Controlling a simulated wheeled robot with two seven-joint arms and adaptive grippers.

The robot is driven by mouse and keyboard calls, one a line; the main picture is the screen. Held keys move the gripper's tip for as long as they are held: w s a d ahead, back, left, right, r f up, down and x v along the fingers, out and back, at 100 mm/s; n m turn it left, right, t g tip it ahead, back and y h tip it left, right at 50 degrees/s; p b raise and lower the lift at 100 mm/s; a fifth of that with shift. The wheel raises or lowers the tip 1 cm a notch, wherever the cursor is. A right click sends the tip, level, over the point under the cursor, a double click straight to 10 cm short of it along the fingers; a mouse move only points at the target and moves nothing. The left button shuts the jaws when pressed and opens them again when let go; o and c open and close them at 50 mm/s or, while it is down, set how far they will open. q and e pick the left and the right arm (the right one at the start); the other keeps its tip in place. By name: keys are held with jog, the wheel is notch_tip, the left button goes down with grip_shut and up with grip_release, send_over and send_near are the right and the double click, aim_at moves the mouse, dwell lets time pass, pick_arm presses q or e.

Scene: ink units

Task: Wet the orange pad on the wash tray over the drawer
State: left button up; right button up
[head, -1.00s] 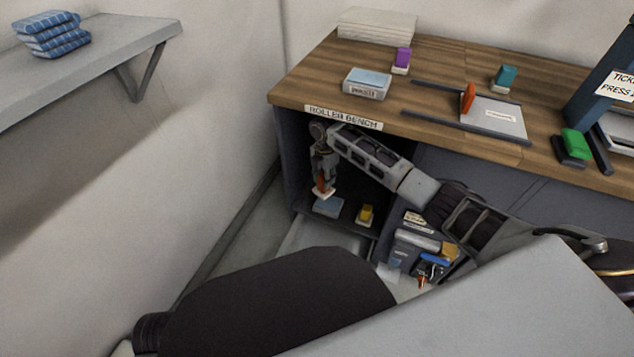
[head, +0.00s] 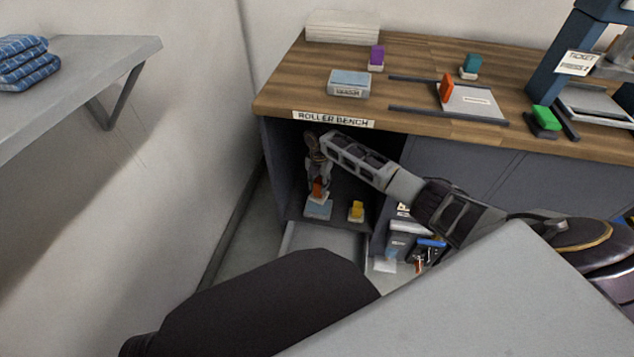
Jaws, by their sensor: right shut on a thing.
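My right gripper (head: 319,180) reaches into the open bay under the bench, pointing down. It is shut on an orange pad (head: 318,190) with a pale underside. The wash tray (head: 318,211), a small box with a light blue top, is right below the pad. The pad's lower edge meets the tray's top in the picture; I cannot tell for sure whether they touch. The drawer (head: 322,243) stands pulled out below the bay. My left gripper is not in view.
A yellow pad (head: 356,211) stands right of the wash tray. A similar blue-topped box (head: 349,83), a purple pad (head: 376,57), a teal pad (head: 469,66), another orange pad (head: 446,88) and a green pad (head: 545,118) are on the benchtop (head: 430,60). Bay walls surround my gripper.

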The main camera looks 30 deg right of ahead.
aim_at(319, 188)
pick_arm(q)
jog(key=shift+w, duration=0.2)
pick_arm(e)
jog(key=shift+n, duration=0.5)
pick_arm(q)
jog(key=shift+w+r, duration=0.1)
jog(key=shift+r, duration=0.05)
pick_arm(e)
jog(key=shift+n, duration=0.3)
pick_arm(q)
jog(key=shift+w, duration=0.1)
pick_arm(e)
jog(key=shift+n, duration=0.6)
jog(key=shift+f, duration=0.15)
